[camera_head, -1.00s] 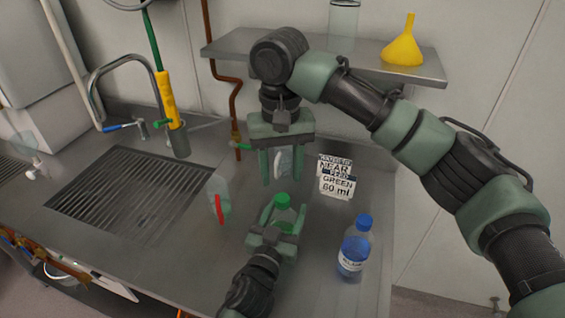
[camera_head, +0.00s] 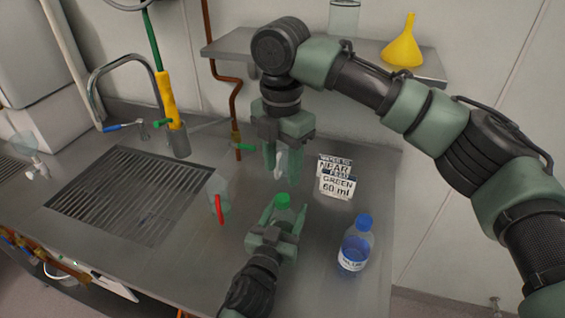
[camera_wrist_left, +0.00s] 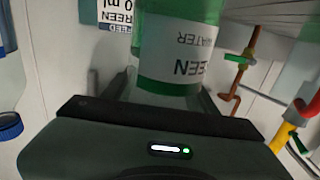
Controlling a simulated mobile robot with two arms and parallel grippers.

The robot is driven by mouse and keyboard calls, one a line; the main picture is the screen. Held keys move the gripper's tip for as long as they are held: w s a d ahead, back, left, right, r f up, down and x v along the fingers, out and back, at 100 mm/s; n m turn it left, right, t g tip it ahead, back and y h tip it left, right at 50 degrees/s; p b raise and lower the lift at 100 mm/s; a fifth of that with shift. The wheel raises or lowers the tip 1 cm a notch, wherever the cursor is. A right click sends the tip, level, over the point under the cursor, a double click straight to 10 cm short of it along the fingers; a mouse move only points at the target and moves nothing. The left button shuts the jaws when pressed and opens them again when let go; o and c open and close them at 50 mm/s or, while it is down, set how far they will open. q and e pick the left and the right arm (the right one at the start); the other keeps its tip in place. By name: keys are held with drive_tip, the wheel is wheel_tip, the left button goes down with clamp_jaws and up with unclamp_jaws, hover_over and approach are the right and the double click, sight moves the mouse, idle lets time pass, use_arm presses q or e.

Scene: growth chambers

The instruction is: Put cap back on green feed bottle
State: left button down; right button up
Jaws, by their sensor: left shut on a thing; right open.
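The green feed bottle (camera_head: 284,216) stands upright at the middle of the counter. A green cap (camera_head: 282,199) sits on its top; whether it is screwed tight I cannot tell. My left gripper (camera_head: 283,213) is shut around the bottle from the front. In the left wrist view the bottle (camera_wrist_left: 180,50) is between the fingers, with its white label upside down and part of it hidden by my gripper (camera_wrist_left: 165,100). My right gripper (camera_head: 281,172) points down just above the cap, open, its fingers apart and clear of the cap.
A blue-capped bottle (camera_head: 355,245) stands close to the right. Sign cards (camera_head: 336,180) reading near, green and 60 ml stand behind it. A clear item with a red part (camera_head: 219,205) is at left, by the sink grate (camera_head: 130,190). A shelf (camera_head: 325,62) holds a yellow funnel (camera_head: 404,45).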

sight(283, 197)
drive_tip(key=n, duration=0.5)
drive_tip(key=shift+r, duration=0.15)
drive_tip(key=shift+f, duration=4.05)
